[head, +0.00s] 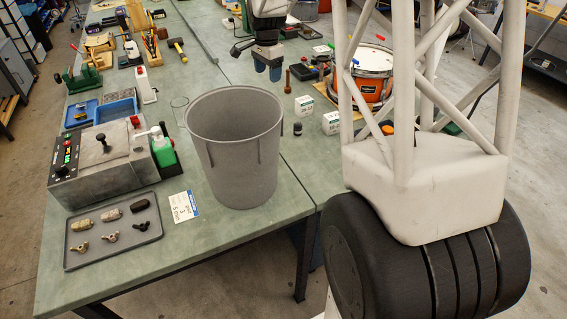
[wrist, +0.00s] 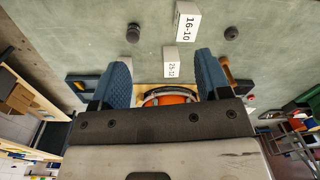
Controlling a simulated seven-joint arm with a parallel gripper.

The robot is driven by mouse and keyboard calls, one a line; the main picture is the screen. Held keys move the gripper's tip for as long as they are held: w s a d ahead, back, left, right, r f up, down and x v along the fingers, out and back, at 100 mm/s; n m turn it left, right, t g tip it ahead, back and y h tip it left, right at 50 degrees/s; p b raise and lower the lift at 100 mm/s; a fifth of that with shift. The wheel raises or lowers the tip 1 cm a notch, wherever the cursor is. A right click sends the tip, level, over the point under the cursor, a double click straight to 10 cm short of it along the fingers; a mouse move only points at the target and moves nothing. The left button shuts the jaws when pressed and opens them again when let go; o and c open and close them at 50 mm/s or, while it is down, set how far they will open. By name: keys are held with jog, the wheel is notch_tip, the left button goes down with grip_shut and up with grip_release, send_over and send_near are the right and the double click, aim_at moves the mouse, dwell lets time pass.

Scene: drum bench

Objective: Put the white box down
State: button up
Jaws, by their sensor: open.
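Two small white boxes with green markings stand on the bench right of the grey bin: one white box (head: 304,106) and, nearer the drum, another white box (head: 331,123). A third white box (head: 322,50) lies farther back. In the wrist view, a white box marked 16-10 (wrist: 187,21) and a smaller white box marked 25-12 (wrist: 171,61) rest on the bench. I cannot match these labels to the head view. My gripper (head: 267,68) is open and empty above the bench, its blue fingers apart; it also shows in the wrist view (wrist: 164,72).
A large grey bin (head: 238,140) stands at the bench's front. An orange drum (head: 372,78) sits right of the boxes. A small dark jar (head: 297,129) and a wooden pestle-like tool (head: 288,82) stand nearby. A grey tray (head: 112,231) lies front left. Bare bench shows behind the bin.

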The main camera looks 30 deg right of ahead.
jog(key=s+a+r+n, duration=0.2)
jog(key=s+a+r, duration=0.15)
jog(key=s, duration=0.35)
jog(key=s+a+r+n+t, duration=0.1)
jog(key=s+a+r+n, duration=0.2)
jog(key=s, duration=0.5)
jog(key=s+a+r+n, duration=0.2)
jog(key=s+a, duration=0.2)
jog(key=s, duration=0.3)
jog(key=s+a+f+n, duration=0.1)
jog(key=s+a+n, duration=0.2)
jog(key=s, duration=0.8)
jog(key=s+a+f+n+t, duration=0.1)
jog(key=s+n, duration=0.4)
jog(key=s, duration=0.7)
jog(key=shift+a+f, duration=0.7)
jog(key=shift+a, duration=0.25)
